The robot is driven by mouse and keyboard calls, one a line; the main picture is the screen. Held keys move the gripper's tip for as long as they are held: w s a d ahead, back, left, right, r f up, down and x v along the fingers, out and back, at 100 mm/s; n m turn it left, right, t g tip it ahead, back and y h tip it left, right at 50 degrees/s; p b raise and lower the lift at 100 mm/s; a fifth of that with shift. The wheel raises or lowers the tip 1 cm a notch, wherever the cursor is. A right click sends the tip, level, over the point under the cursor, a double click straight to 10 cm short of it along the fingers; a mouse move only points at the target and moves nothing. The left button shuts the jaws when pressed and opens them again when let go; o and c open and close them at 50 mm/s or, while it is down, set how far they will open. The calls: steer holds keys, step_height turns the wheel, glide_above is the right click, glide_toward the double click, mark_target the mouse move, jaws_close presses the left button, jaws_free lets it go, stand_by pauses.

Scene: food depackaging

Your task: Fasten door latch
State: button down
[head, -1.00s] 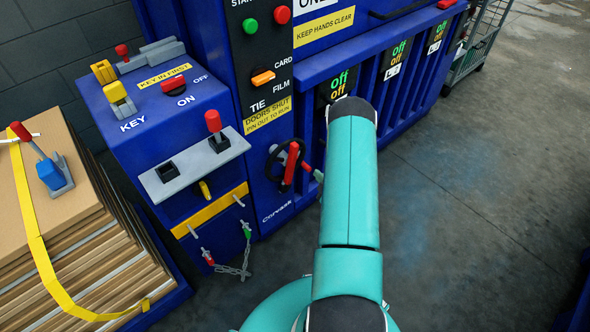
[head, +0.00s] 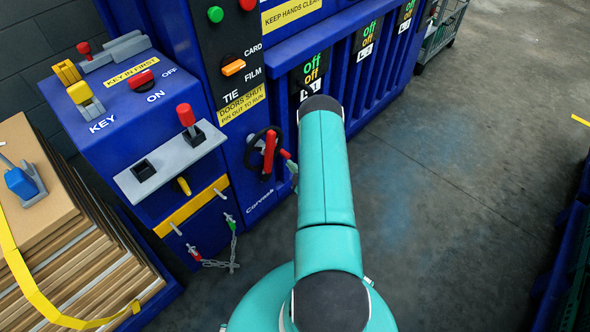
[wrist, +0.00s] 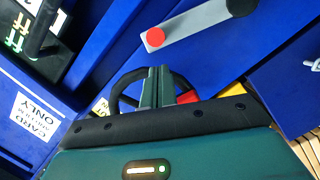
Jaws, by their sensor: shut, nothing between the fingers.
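The door's latch hardware on the blue machine (head: 120,112) is a black handwheel (head: 250,152) with a red lever (head: 269,152), low on the front by the first bay. In the wrist view the black wheel (wrist: 119,98) curves behind my gripper (wrist: 156,72), and part of the red lever (wrist: 187,97) shows just to the right of the fingers. My gripper's dark green fingers are together and empty, overlapping the wheel in that view; I cannot tell whether they touch it.
A grey plate with a red-knobbed lever (head: 186,116) juts out left of the wheel. A chained pin (head: 234,244) hangs below. Strapped cardboard (head: 62,262) stands at the left. Open floor (head: 450,200) lies to the right; a blue bin edge (head: 560,250) is at the far right.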

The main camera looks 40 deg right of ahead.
steer(key=x, duration=0.5)
steer(key=shift+w+d+f, duration=0.1)
steer(key=shift+w, duration=0.25)
steer(key=shift+d, duration=0.15)
